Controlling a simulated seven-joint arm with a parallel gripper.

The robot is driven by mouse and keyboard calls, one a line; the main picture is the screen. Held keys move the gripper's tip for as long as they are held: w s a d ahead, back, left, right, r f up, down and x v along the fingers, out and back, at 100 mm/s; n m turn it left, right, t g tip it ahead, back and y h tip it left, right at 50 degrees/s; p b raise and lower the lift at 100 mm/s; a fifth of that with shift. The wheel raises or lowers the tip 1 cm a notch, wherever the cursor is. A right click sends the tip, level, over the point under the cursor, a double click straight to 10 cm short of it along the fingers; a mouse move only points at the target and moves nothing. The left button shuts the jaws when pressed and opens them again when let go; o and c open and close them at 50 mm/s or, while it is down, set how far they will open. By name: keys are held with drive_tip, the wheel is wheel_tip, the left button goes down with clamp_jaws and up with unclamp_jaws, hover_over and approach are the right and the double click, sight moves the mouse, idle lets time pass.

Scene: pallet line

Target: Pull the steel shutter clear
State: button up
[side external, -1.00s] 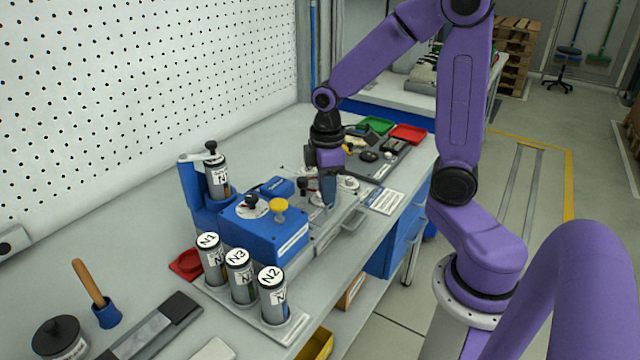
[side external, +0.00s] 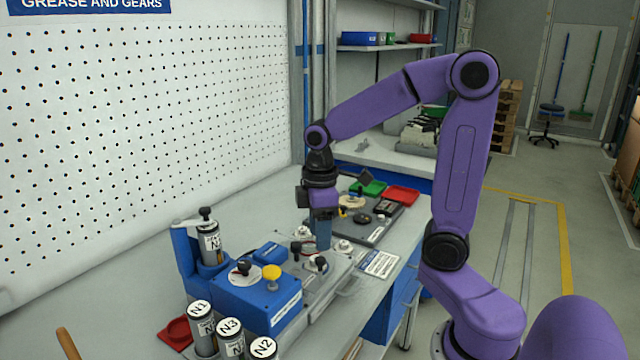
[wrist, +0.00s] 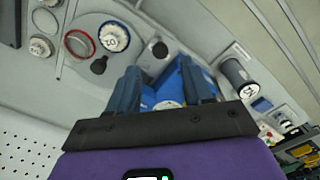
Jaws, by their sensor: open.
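My gripper (side external: 323,243) points down above the grey steel fixture (side external: 328,284) beside the blue housing (side external: 262,300), apart from its surface as far as I can see. In the wrist view its two fingers (wrist: 160,68) are spread with nothing held between them. A black knob (side external: 318,264) stands on the fixture's flat steel part, which seems to be the shutter; its edges are hard to make out. In the wrist view black knobs (wrist: 98,65) show near a red-ringed opening (wrist: 79,44), and the blue housing (wrist: 172,85) shows between the fingers.
Canisters N1 (side external: 201,322), N3 (side external: 231,342) and N2 (side external: 263,349) stand in front. Another canister (side external: 209,243) sits in a blue stand at left. Green (side external: 371,188) and red (side external: 402,195) trays lie behind.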

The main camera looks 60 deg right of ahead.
wheel_tip(320, 180, up, 12)
idle(0.4)
idle(0.3)
drive_tip(key=s+a+f+n, duration=0.1)
drive_tip(key=s+a+f, duration=0.3)
drive_tip(key=s+f, duration=0.3)
drive_tip(key=s+a+f+n, duration=0.2)
drive_tip(key=s+a+f, duration=0.3)
drive_tip(key=s, duration=0.6)
wheel_tip(320, 180, down, 2)
drive_tip(key=shift+f+n, duration=0.1)
drive_tip(key=shift+n, duration=0.2)
drive_tip(key=shift+w, duration=0.1)
idle(0.6)
